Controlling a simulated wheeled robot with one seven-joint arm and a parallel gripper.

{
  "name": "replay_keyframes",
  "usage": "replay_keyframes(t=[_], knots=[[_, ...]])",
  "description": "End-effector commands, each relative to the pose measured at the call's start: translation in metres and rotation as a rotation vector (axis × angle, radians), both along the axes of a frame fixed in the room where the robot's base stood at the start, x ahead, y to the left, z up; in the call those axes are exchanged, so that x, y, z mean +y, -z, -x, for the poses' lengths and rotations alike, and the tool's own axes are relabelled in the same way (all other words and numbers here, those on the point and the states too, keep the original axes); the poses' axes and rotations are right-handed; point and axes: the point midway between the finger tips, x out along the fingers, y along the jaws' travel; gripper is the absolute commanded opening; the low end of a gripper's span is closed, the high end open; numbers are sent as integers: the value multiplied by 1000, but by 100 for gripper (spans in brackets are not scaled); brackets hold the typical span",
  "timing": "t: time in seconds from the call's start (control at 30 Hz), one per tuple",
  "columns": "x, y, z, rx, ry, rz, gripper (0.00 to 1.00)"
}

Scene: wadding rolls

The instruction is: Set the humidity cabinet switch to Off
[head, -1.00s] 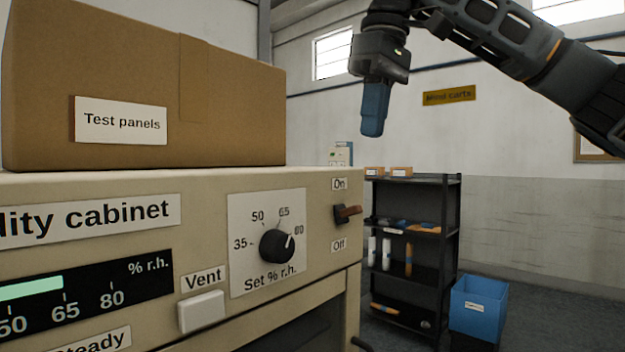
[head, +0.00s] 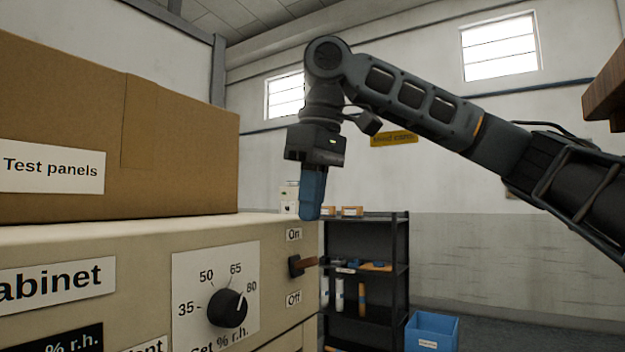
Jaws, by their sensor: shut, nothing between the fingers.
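The humidity cabinet (head: 140,238) is cream and fills the lower left of the head view. Its switch (head: 303,264) is a small brown-orange lever on a dark mount at the right of the front panel. The lever sticks out to the right, between the On label (head: 294,234) above and the Off label (head: 293,298) below; its exact setting is hard to tell. My gripper (head: 309,216) points down with blue fingers shut and empty. In the picture its tips are just above and right of the On label, apart from the lever.
A dial (head: 228,308) sits left of the switch. A cardboard box marked Test panels (head: 110,130) stands on the cabinet. A black shelf rack (head: 400,275) and a blue bin (head: 432,330) stand behind to the right. A brown edge (head: 606,90) shows at upper right.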

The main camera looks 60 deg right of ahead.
Motion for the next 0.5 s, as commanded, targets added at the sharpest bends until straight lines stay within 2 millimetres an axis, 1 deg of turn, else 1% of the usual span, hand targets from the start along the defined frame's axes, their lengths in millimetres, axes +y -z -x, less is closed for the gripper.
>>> replay_keyframes(t=[0.1, 0.2, 0.33, 0.5], knots=[[0, 19, -2, 2, 1, 0, 0], [0, 32, -4, 1, 0, 0, 0], [0, 43, -6, 0, 1, 0, 0], [0, 47, -7, 0, 0, 0, 0]])
